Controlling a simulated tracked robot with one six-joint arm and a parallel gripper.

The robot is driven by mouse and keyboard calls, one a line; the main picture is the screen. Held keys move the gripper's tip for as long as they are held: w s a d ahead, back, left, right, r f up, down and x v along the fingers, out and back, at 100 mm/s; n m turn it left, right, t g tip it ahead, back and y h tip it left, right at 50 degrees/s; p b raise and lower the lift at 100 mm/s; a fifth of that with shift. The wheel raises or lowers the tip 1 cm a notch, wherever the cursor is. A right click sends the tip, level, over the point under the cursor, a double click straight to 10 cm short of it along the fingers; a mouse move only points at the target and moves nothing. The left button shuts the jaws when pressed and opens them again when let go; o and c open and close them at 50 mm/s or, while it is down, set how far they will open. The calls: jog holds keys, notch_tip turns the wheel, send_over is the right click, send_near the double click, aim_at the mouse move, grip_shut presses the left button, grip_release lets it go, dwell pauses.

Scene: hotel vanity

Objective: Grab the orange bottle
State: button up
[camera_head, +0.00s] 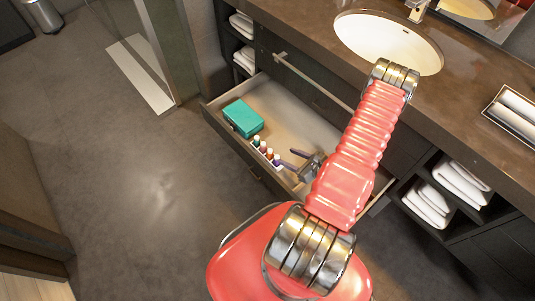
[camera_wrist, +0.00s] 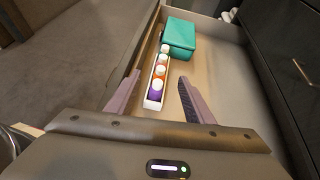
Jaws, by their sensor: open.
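The orange bottle (camera_wrist: 159,72) has a white cap and stands in a narrow white holder (camera_wrist: 147,104) inside the open drawer. It is in a row with a purple bottle (camera_wrist: 155,89) nearer my gripper and other bottles farther off. The row also shows in the head view, where the orange bottle (camera_head: 269,155) is small. My gripper (camera_wrist: 160,82) is open, with one finger on each side of the row's near end. I cannot tell how high the fingers are above the bottles. In the head view, my gripper (camera_head: 296,161) is over the drawer, right of the row.
A teal box (camera_wrist: 178,39) lies in the drawer behind the bottles. The drawer's front wall (camera_wrist: 134,52) runs close along the left of the row. The drawer floor right of the row is clear. The counter with a sink (camera_head: 388,42) is above.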

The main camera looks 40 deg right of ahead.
aim_at(276, 156)
jog(key=f, duration=0.1)
jog(key=s+f, duration=0.1)
jog(key=f+m, duration=0.1)
jog(key=shift+s+h, duration=0.3)
jog(key=shift+w, duration=0.1)
jog(key=shift+x, duration=4.25)
jog(key=shift+x, duration=2.55)
jog(key=shift+f, duration=0.1)
jog(key=c, duration=1.1)
